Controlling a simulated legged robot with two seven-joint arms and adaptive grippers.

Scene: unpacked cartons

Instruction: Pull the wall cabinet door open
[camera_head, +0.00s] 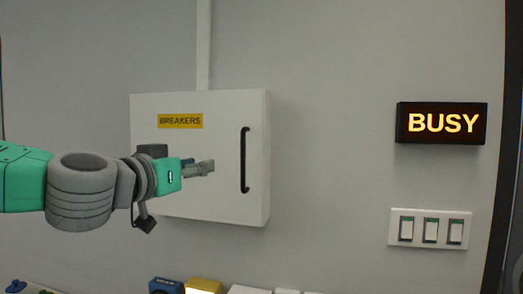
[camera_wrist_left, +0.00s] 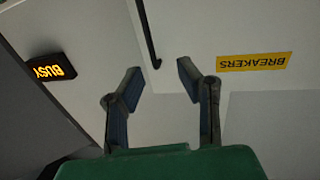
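The wall cabinet (camera_head: 215,190) is a white box on the wall with a yellow BREAKERS label (camera_head: 181,121); its door looks shut. Its black vertical bar handle (camera_head: 244,160) is on the right side of the door. My left gripper (camera_head: 210,168) is in front of the door, left of the handle and apart from it. In the left wrist view the gripper (camera_wrist_left: 158,78) has its two fingers spread with nothing between them. There the handle (camera_wrist_left: 148,35) shows beyond the fingertips, near the top, and the label (camera_wrist_left: 252,62) is at the right. My right gripper is not in view.
A lit BUSY sign (camera_head: 442,123) and a panel of light switches (camera_head: 430,229) are on the wall to the right. A conduit (camera_head: 203,45) rises above the cabinet. Several objects, including a yellow one (camera_head: 204,285), line the bottom edge. The wall between cabinet and sign is clear.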

